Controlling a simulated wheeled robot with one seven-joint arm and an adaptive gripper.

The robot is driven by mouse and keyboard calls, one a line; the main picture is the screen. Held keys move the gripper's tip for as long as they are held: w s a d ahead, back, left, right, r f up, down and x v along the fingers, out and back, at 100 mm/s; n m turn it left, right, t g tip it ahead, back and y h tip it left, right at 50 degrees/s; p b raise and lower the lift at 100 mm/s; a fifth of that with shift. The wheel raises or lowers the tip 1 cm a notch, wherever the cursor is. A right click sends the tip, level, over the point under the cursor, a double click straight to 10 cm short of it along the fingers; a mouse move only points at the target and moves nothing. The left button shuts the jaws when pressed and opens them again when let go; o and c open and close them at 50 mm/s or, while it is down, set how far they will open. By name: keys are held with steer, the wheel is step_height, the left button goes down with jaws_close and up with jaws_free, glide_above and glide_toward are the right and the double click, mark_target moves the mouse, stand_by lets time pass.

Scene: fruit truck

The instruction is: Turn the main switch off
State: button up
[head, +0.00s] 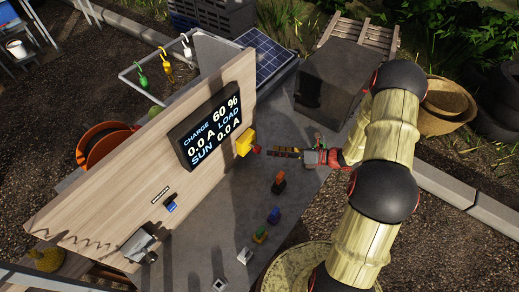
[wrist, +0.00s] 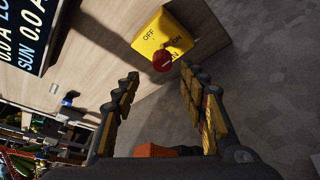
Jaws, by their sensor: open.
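The main switch is a yellow box (wrist: 158,36) on the wooden panel, marked OFF and ON, with a red round knob (wrist: 163,61) on its front. In the head view the yellow box (head: 245,143) sits at the lower right of the display, and the red knob (head: 257,150) faces right. My gripper (head: 284,152) is open and empty, just right of the knob. In the wrist view its fingers (wrist: 160,76) stand apart, with the knob ahead of the gap between the tips. I cannot tell which mark the knob points to.
A display (head: 211,124) on the wooden panel (head: 105,185) reads charge 60 %, with load and sun at 0.0 A. Small coloured blocks (head: 273,216) stand on the grey tabletop (head: 215,215). A dark box (head: 330,80) stands behind my gripper.

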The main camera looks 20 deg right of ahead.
mark_target(260, 151)
steer(key=x, duration=0.7)
steer(key=shift+w+a+f, duration=0.15)
steer(key=shift+w+f, duration=0.1)
steer(key=shift+w, duration=0.05)
steer(key=c, duration=0.3)
steer(key=c, duration=0.7)
jaws_close()
